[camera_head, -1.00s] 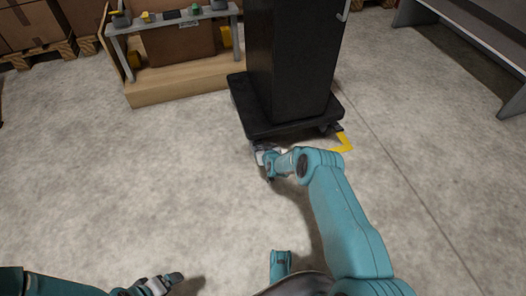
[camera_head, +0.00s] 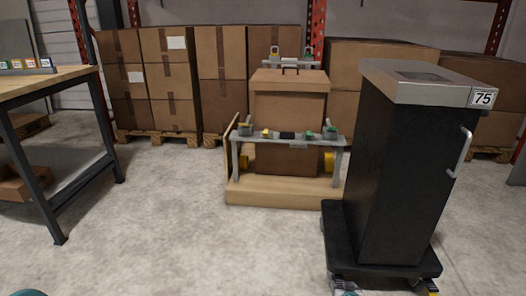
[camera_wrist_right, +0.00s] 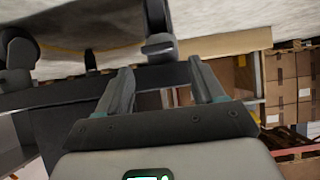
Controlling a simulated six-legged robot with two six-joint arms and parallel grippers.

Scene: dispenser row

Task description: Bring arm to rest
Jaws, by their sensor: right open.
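My right gripper shows in the right wrist view (camera_wrist_right: 163,82), with its two fingers apart and nothing clasped between them. It is low beside the black cart's wheeled base; a grey caster part (camera_wrist_right: 158,45) appears just beyond the fingertips, and I cannot tell whether they touch. The rest of my right arm is out of view. My left gripper is not in view; only a teal sliver of my body shows at bottom left.
The cart has a grey top, a "75" label (camera_head: 484,98) and a side handle (camera_head: 461,152). A low wooden platform (camera_head: 275,193) with a grey rack (camera_head: 290,141) stands left of it. A workbench (camera_head: 45,85) is at left. Boxes line the back; centre-left floor is clear.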

